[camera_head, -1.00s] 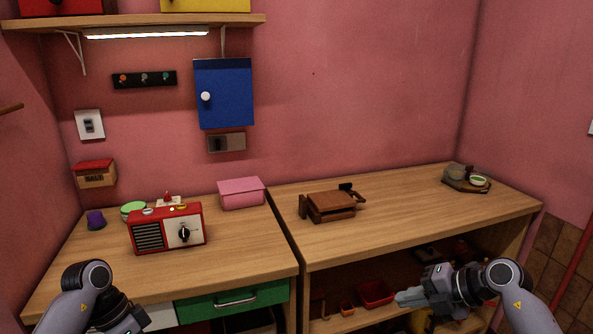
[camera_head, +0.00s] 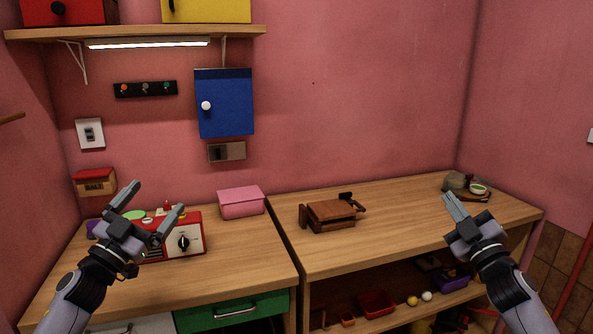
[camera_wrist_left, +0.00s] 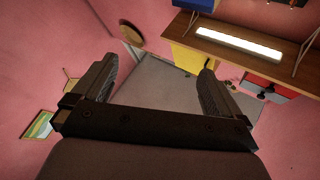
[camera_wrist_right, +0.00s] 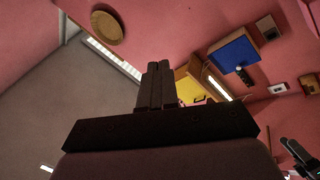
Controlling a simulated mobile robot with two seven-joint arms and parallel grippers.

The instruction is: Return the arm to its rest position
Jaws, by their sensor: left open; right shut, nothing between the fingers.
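My right gripper (camera_head: 452,205) is raised in front of the right counter, pointing up. Its fingers are together and empty, as the right wrist view (camera_wrist_right: 156,85) also shows. Both forearms come up from the lower corners of the head view.
The right counter (camera_head: 400,218) holds a brown wooden stand (camera_head: 332,214) and a small tray with a bowl (camera_head: 468,188). A pink box (camera_head: 241,203) stands on the left counter. A blue cabinet (camera_head: 225,105) hangs on the wall. The open shelf below holds a red bin (camera_head: 377,304) and small items.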

